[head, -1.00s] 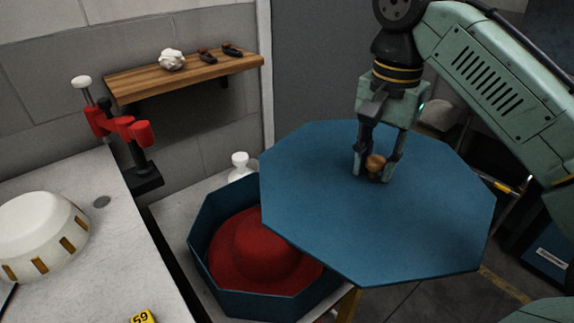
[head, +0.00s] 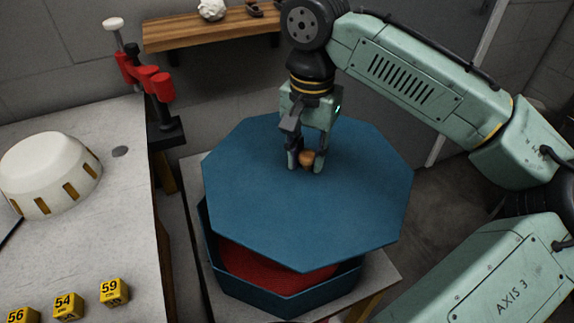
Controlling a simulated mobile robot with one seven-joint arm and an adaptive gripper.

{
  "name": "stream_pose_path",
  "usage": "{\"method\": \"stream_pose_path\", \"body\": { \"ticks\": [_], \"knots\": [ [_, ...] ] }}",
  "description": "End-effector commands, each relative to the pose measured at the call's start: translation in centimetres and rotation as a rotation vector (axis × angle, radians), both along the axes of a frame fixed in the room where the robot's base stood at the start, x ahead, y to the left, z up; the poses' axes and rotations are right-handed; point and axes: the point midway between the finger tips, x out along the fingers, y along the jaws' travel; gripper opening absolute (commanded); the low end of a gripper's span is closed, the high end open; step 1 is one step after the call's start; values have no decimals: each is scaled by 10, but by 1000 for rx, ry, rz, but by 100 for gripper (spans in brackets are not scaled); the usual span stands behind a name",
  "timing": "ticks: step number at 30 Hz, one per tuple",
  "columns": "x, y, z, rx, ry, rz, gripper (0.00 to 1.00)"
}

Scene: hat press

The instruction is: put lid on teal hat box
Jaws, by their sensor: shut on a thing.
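The lid (head: 300,215) is a flat teal-blue octagonal plate with a round wooden knob (head: 306,158) at its middle. My gripper (head: 306,163) is shut on the knob and holds the lid from above. The teal hat box (head: 290,299) is an open octagonal box below the lid, with a red hat (head: 268,270) inside. The lid covers most of the box but sits toward its back and right. The front inside of the box and part of the hat still show, so a gap is visible there. The far rim is hidden.
The box stands on a pale table (head: 385,275). At left, a light worktop (head: 85,240) carries a cream dome (head: 48,172) and several yellow numbered blocks (head: 114,291). A red clamp (head: 147,75) stands at its far corner. A wooden shelf (head: 215,31) is on the back wall.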

Motion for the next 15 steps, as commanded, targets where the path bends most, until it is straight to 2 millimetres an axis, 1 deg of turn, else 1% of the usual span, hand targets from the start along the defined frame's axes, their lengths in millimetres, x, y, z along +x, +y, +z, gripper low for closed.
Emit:
{"method": "stream_pose_path", "body": {
  "ticks": [1,3,6,11,15],
  "knots": [
    [-1,13,-7,0,1,31,0],
    [-3,26,-12,1,1,57,0],
    [-4,35,-16,4,0,77,0],
    [-5,38,-21,4,0,83,0],
    [-5,38,-29,4,1,82,0]
  ]
}}
